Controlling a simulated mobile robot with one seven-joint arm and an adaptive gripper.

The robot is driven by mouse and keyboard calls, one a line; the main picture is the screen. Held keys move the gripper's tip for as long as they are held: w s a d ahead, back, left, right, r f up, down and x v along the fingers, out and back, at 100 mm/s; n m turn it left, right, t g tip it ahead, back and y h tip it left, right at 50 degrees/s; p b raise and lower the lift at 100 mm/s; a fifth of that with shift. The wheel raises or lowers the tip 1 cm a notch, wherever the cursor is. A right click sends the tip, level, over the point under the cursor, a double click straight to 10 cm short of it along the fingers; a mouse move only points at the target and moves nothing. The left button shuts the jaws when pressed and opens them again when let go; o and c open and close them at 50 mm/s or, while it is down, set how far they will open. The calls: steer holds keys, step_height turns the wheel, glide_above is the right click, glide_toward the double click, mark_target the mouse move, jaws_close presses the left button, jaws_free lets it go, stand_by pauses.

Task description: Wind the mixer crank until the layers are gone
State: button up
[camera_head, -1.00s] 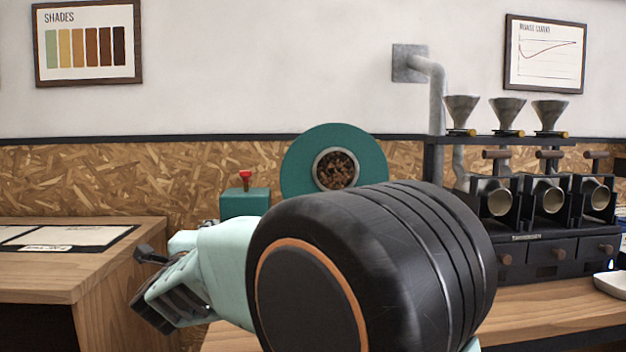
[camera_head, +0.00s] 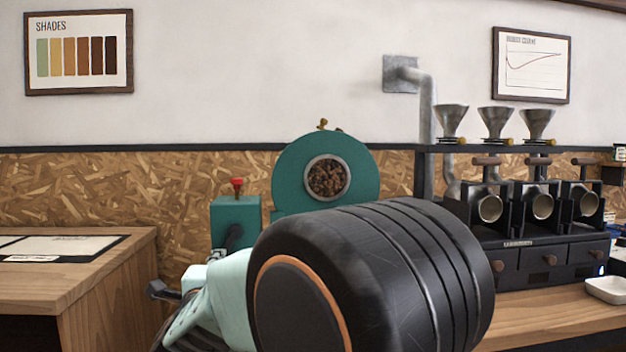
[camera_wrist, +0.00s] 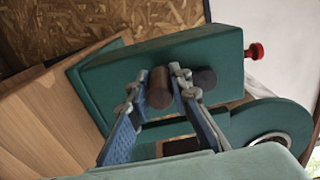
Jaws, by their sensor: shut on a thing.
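The mixer is a green machine with a round drum (camera_head: 290,165) and a box (camera_head: 225,212) at its left with a red knob. The drum's round window (camera_head: 328,178) shows mixed brown and dark beans; I make out no clear layers. In the wrist view, the fingers of my gripper (camera_wrist: 160,92) are closed around the brown crank handle (camera_wrist: 158,86), in front of the box. A dark round hub (camera_wrist: 204,78) is just right of the handle.
A wooden counter (camera_head: 85,278) with a mat stands at left. A black rack (camera_head: 530,255) with several funnels and cylinders stands at right, near a white dish (camera_head: 606,290). My dark arm link covers the mixer's lower front.

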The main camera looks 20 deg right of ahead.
steer(key=shift+s+d+f, duration=0.1)
steer(key=shift+s+d, duration=0.15)
steer(key=shift+d, duration=0.55)
steer(key=shift+s+d+f, duration=0.1)
steer(key=shift+s+d, duration=0.1)
steer(key=shift+d, duration=0.55)
steer(key=o, duration=1.2)
steer(key=shift+f, duration=0.1)
steer(key=shift+a, duration=0.1)
steer(key=v, duration=0.9)
